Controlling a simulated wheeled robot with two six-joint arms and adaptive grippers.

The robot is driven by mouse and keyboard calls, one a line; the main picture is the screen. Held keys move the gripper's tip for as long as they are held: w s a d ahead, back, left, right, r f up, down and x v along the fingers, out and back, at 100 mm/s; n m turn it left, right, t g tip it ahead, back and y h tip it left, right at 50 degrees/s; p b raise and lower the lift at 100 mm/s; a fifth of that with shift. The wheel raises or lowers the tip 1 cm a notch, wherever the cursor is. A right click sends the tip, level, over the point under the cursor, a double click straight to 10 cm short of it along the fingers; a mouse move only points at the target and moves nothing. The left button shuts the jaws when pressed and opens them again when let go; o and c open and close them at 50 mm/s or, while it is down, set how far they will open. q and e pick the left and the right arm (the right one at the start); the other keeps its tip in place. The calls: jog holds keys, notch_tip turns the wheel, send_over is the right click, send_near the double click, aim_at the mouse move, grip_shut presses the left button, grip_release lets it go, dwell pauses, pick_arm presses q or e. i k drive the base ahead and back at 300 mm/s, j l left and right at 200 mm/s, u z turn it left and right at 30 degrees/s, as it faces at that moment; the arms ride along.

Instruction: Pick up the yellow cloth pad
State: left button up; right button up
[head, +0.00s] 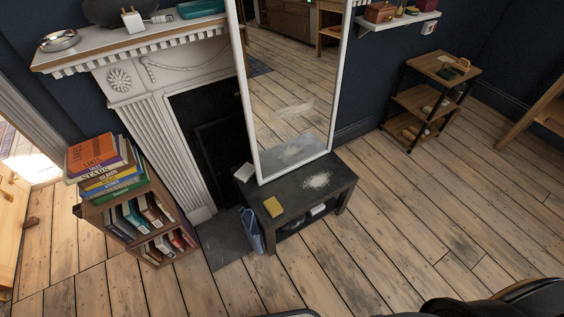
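The yellow cloth pad (273,207) lies flat on the front left part of a low black table (293,205). It is small and nothing covers it. No gripper is near it. Neither my left nor my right gripper shows in the head view. Only dark parts, which look like my own body, show at the bottom edge.
A tall white-framed mirror (246,95) stands on the table's back edge, with a pale powdery patch (316,180) before it. A bookshelf (159,205) stands left, by the white fireplace (160,110). A shelf cart (432,85) stands at the back right. The wooden floor (400,220) right of the table is clear.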

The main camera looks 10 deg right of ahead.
aim_at(273, 206)
jog(key=i+j+z, duration=0.15)
jog(key=j, duration=0.15)
jog(key=i+j+z, duration=0.1)
jog(key=j, duration=0.2)
jog(key=i+j+z, duration=0.15)
jog(key=j, duration=0.2)
jog(key=j+z, duration=0.1)
jog(key=j, duration=0.25)
jog(key=i, duration=0.05)
